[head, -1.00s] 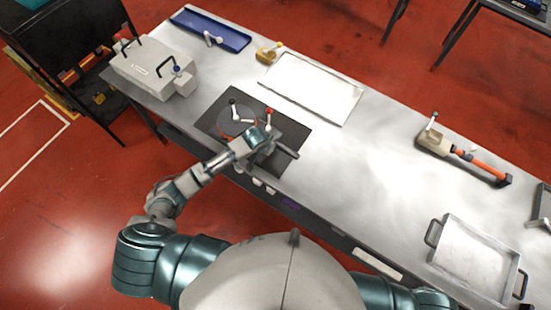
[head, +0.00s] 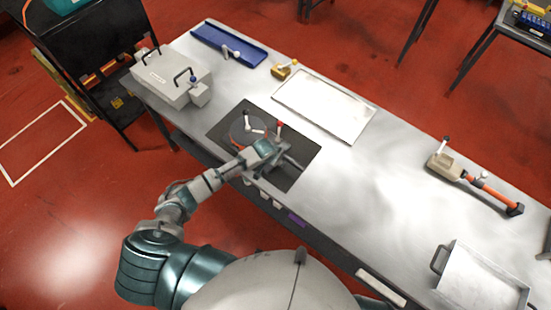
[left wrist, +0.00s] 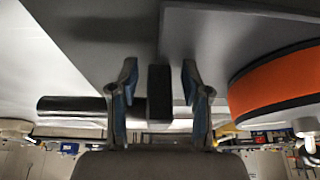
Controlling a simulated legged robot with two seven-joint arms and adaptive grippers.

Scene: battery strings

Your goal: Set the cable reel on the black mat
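The black mat (head: 224,125) lies on the metal table toward its left part. The cable reel (head: 240,131), a dark disc with an orange side, appears to lie flat on the mat. Its orange band (left wrist: 275,85) fills the right of the left wrist view. My left gripper (head: 277,154) is low over the mat, just right of the reel and apart from it. Its fingers (left wrist: 160,78) are open, with a dark upright block (left wrist: 159,92) between them and visible gaps on both sides. A dark rod (left wrist: 70,106) lies behind the fingers. My right gripper is not in view.
A grey case (head: 172,77) and blue tray (head: 228,44) stand at the table's far left. A pale flat tray (head: 325,105) lies beyond the mat. An orange-handled tool (head: 490,190) and metal tray (head: 480,280) are at the right. Bare table lies between.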

